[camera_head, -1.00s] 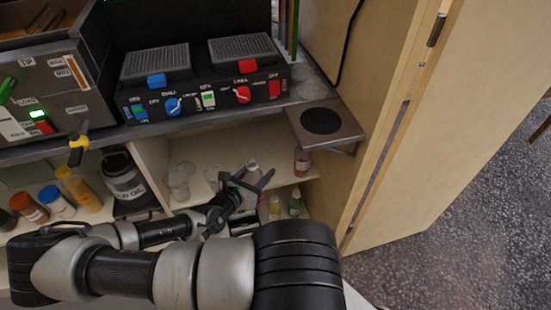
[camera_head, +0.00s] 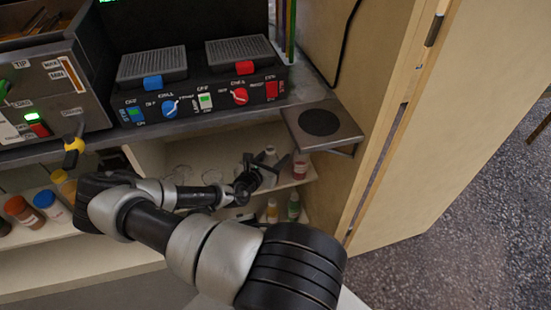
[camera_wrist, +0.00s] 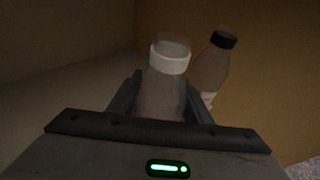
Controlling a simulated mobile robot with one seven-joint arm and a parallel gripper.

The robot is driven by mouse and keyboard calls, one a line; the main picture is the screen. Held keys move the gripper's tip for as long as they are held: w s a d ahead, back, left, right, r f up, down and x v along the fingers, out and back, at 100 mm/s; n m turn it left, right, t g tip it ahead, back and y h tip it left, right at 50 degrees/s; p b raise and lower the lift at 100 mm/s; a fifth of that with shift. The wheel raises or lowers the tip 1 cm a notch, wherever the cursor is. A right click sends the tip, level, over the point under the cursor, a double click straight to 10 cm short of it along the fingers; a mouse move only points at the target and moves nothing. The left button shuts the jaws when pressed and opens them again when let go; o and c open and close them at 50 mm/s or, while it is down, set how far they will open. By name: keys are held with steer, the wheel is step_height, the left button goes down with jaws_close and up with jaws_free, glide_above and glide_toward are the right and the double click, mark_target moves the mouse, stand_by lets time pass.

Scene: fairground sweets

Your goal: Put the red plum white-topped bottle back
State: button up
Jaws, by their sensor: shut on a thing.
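A white-topped bottle (camera_wrist: 163,95) stands between the fingers of my gripper (camera_wrist: 160,104) in the wrist view. Its body looks dull grey-brown in the dim light, so I cannot make out a red plum colour. In the head view its pale top (camera_head: 270,154) shows at my gripper (camera_head: 264,169), inside the open cupboard under the counter. My gripper is shut on this bottle. The fingers hide part of its body, and its base is hidden.
A dark-capped bottle (camera_wrist: 212,66) stands close on the right in the wrist view. A reddish bottle (camera_head: 300,166) is right of my gripper on the shelf. Smaller bottles (camera_head: 293,207) stand lower down. The cupboard side wall (camera_head: 345,185) is on the right.

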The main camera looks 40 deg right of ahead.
steer(key=shift+f, duration=0.1)
steer(key=o, duration=0.9)
